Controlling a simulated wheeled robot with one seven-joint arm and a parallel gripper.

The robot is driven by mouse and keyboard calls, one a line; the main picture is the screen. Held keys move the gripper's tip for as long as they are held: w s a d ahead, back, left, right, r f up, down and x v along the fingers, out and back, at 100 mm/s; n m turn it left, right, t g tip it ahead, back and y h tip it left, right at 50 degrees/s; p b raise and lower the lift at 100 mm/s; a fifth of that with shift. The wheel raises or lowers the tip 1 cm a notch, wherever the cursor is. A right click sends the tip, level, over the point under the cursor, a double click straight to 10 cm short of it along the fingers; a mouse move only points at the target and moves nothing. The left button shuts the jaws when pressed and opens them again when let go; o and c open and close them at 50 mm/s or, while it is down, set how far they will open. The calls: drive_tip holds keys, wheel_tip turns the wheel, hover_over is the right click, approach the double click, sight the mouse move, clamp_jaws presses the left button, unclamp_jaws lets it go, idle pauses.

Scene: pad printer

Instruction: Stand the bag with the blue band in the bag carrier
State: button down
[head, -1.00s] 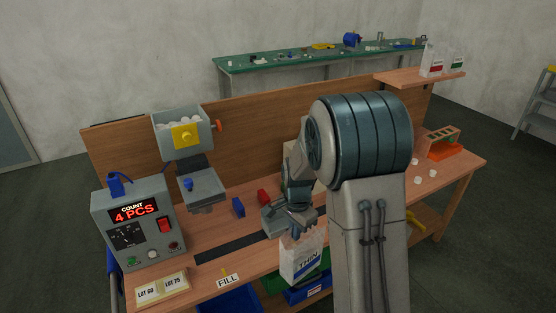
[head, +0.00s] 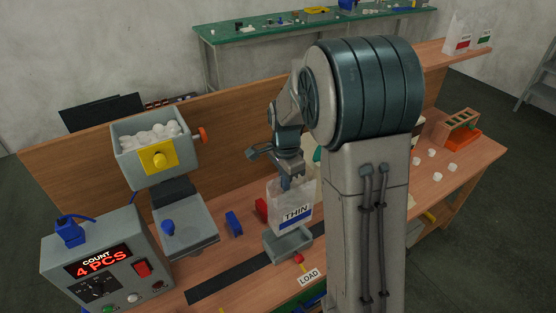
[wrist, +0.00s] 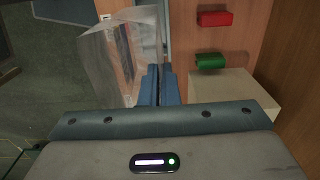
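The clear bag (head: 291,203) printed THIN has a blue band along its lower part. It hangs upright from my gripper (head: 287,181). In the wrist view the fingers (wrist: 158,88) are closed together at the edge of the see-through bag (wrist: 122,58). A grey open-topped box (head: 288,246), apparently the bag carrier, stands on the bench by the dark strip. The bag's lower edge is at the box's rim in the head view; I cannot tell whether it is above, behind or inside the box.
A LOAD label (head: 309,277) and a small red piece lie in front of the box. Blue (head: 233,222) and red (head: 261,209) blocks stand behind the strip. The hopper machine (head: 160,160) and counter box (head: 105,262) are left. White pieces and an orange rack (head: 457,128) are right.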

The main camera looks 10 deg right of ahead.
drive_tip(key=shift+w, duration=0.4)
drive_tip(key=shift+s+r, duration=0.1)
drive_tip(key=shift+a, duration=0.1)
drive_tip(key=shift+f+b, duration=1.5)
drive_tip(key=shift+f, duration=0.55)
